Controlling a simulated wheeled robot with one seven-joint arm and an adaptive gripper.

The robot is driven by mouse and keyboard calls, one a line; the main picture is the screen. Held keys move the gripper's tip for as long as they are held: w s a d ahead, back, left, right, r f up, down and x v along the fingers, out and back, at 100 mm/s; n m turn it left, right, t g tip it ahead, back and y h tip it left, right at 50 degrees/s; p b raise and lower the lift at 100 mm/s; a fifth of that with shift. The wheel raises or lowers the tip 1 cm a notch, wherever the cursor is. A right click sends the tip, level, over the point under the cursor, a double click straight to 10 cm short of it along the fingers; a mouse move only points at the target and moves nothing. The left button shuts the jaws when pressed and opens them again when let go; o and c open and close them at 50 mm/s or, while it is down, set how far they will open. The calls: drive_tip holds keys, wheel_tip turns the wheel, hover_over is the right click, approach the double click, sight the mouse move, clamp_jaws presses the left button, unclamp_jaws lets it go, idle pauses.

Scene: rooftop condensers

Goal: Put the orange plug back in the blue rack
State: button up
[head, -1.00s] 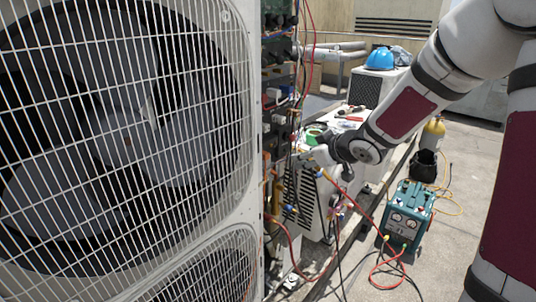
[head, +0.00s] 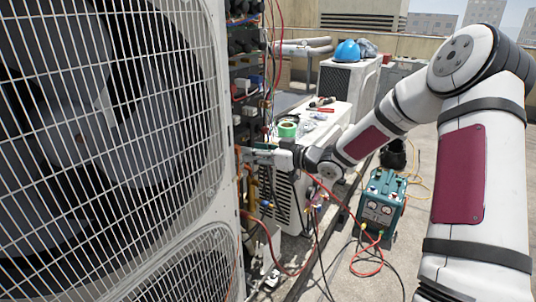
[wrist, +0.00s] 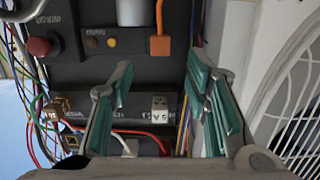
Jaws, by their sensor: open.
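An orange block with an orange cable (wrist: 160,45) running up from it shows against the dark panel in the wrist view; it looks like the orange plug. My gripper (wrist: 161,75) is open, with teal finger pads, and nothing is held between them. The orange block appears beyond the fingertips, a little above the gap between them in the picture. In the head view my gripper (head: 252,152) is at the open electrical side of the condenser, its tips hard to make out. I cannot make out the blue rack for certain.
A dark panel with a red button (wrist: 39,46), terminals and several wires fills the wrist view. The white condenser (head: 224,215) with its fan grille stands close on the left. Hoses hang below my arm beside a teal machine (head: 381,205). Open floor lies right.

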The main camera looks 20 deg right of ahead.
sight(237, 146)
drive_tip(key=b+x, duration=0.1)
drive_tip(key=x, duration=0.6)
drive_tip(key=shift+w+a, duration=0.2)
drive_tip(key=shift+w, duration=0.1)
drive_tip(key=c, duration=1)
clamp_jaws()
